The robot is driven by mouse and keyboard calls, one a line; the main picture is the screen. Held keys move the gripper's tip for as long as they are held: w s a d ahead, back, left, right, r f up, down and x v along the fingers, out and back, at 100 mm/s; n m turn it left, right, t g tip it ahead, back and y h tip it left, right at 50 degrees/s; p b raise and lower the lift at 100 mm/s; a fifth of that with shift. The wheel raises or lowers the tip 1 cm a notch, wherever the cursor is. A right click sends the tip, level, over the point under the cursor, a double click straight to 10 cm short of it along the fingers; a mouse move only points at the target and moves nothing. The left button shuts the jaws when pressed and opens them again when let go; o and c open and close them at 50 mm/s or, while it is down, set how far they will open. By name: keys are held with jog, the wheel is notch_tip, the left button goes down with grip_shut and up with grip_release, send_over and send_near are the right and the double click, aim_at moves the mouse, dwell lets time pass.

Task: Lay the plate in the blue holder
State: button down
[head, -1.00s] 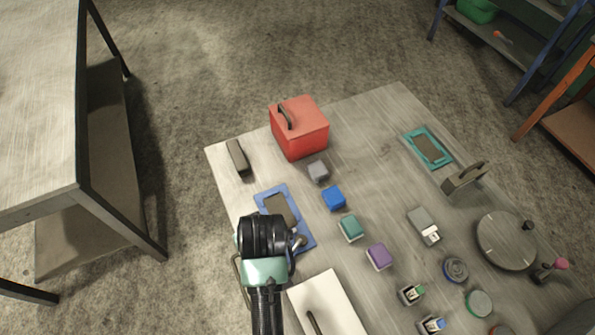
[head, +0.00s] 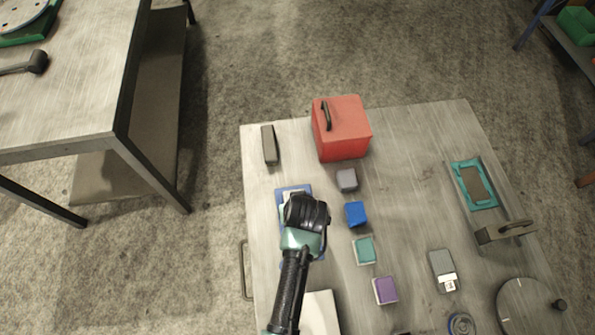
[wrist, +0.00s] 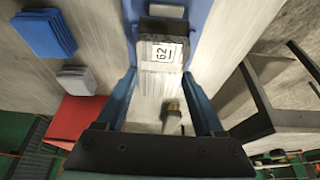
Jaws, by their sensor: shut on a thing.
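The blue holder (head: 282,192) lies flat on the work table, left of the blue cube, and is largely covered by my gripper (head: 305,220) in the head view. In the wrist view, my two blue fingers (wrist: 159,76) are shut on the sides of the grey plate (wrist: 149,68), which has a white label reading 62. The plate is over the blue holder (wrist: 201,14), whose blue frame shows at the top on both sides of it.
A red box (head: 343,130), dark bar (head: 269,145), grey cube (head: 346,180), blue cube (head: 355,213), green cube (head: 364,250) and purple cube (head: 385,290) stand nearby. A teal holder (head: 473,185) is at the right. Bare table lies between the cubes and the teal holder.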

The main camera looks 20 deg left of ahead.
jog(key=shift+w+f, duration=0.1)
jog(key=shift+f, duration=1.05)
jog(key=shift+f, duration=0.15)
grip_release()
jog(key=shift+f, duration=0.1)
jog(key=shift+r, duration=0.3)
jog(key=v, duration=1.1)
jog(key=shift+s+r, duration=0.2)
jog(key=shift+r, duration=0.15)
jog(key=shift+d, duration=0.1)
